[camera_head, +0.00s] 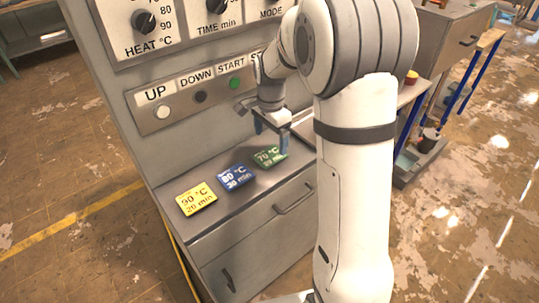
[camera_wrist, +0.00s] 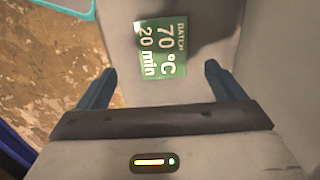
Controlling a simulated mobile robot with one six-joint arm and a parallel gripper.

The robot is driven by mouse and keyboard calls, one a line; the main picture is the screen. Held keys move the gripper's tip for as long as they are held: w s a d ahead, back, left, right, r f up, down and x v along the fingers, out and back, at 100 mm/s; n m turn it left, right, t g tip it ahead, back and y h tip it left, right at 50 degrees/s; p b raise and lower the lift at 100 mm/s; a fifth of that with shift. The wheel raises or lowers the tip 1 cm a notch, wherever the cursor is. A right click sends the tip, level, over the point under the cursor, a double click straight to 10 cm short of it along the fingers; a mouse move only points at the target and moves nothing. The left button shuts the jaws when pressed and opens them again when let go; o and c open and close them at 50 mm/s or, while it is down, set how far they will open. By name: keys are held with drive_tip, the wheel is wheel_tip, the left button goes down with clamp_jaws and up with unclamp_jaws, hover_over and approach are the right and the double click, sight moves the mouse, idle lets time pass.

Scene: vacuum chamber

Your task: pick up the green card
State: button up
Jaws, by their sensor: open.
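The green card (camera_head: 268,157) lies flat on the grey ledge of the machine, at the right end of a row of cards. It reads 70 °C, 20 min. In the wrist view the green card (camera_wrist: 161,50) lies ahead of my gripper, between the lines of its two fingers, with a shadow over part of it. My gripper (camera_head: 271,139) is just above the card in the head view, fingers pointing down. In the wrist view my gripper (camera_wrist: 160,80) is open and empty, its blue-grey fingers wide apart.
A blue card (camera_head: 236,177) and a yellow card (camera_head: 195,199) lie left of the green card on the ledge (camera_head: 218,212). The panel with buttons (camera_head: 198,97) rises behind them. A drawer handle (camera_head: 294,199) is below. The ledge's front edge is close to the cards.

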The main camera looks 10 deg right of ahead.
sight(270, 155)
drive_tip(key=f, duration=0.3)
drive_tip(key=f+p, duration=0.1)
drive_tip(key=f, duration=0.2)
drive_tip(key=shift+w+f, duration=0.2)
drive_tip(key=shift+f, duration=0.05)
drive_tip(key=c, duration=1.1)
